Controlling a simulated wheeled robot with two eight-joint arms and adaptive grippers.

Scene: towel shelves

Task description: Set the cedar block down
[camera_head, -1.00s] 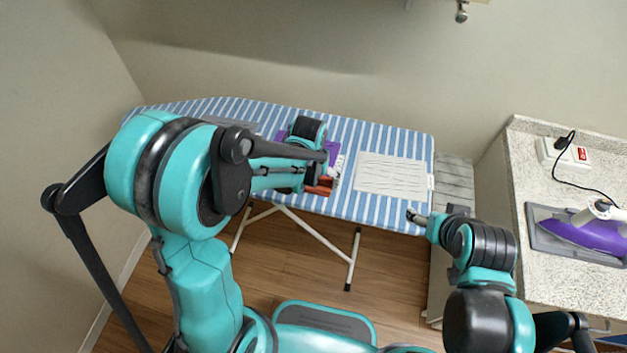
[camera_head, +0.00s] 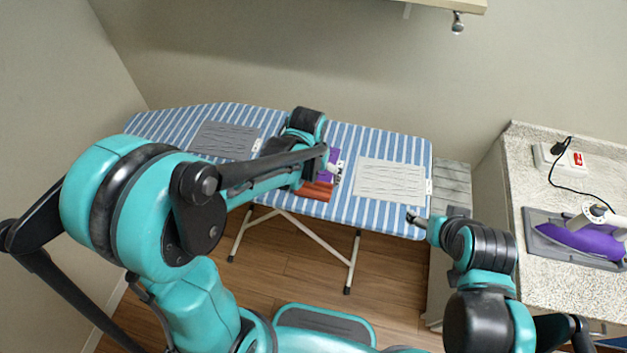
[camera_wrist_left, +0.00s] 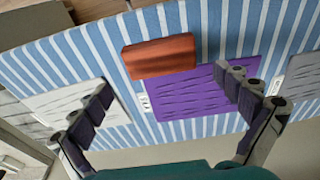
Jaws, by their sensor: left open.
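The cedar block (camera_head: 315,191) is a reddish-brown bar near the front edge of the striped ironing board (camera_head: 371,137). In the left wrist view the block (camera_wrist_left: 158,57) appears to lie flat, along and partly over one edge of a purple textured sheet (camera_wrist_left: 195,97). My left gripper (camera_wrist_left: 168,84) is open and empty, its fingers spread wide, with the block beyond the fingertips. In the head view my left arm hides most of that gripper. My right gripper (camera_head: 416,218) is by the board's right front corner; its fingers are too small to judge.
A dark grey sheet (camera_head: 224,140) lies left on the board, a pale one (camera_head: 389,181) right. A counter at right holds a purple iron (camera_head: 587,238) and a power strip (camera_head: 559,156). A shelf edge (camera_head: 440,5) hangs above. The board's far left end is clear.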

